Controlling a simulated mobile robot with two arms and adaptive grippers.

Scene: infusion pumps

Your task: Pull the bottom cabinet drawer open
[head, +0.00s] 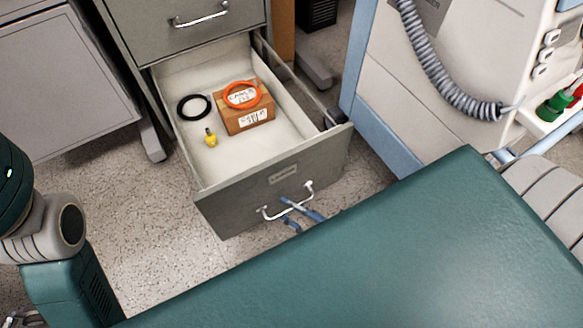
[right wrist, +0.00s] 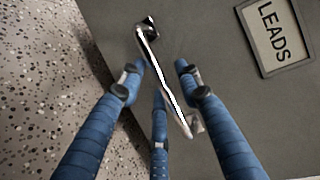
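The bottom cabinet drawer (head: 270,190) is pulled far out of the grey cabinet (head: 195,45), with its inside showing. Its front carries a label plate and a silver bar handle (head: 298,208). In the right wrist view the handle (right wrist: 165,85) runs between the blue fingers, near a LEADS label (right wrist: 273,37). My right gripper (right wrist: 159,72) has its fingers around the handle, one crossing the bar; the outer tips look apart, and whether they press on it is unclear. In the head view its blue fingers (head: 303,210) show at the handle. My left gripper is out of view.
In the drawer lie a small brown box (head: 243,118), an orange ring (head: 242,94), a black ring (head: 194,107) and a yellow item (head: 210,139). The upper drawer's handle (head: 198,19) is above. A wheeled machine (head: 385,95) stands right; speckled floor (head: 150,225) lies left.

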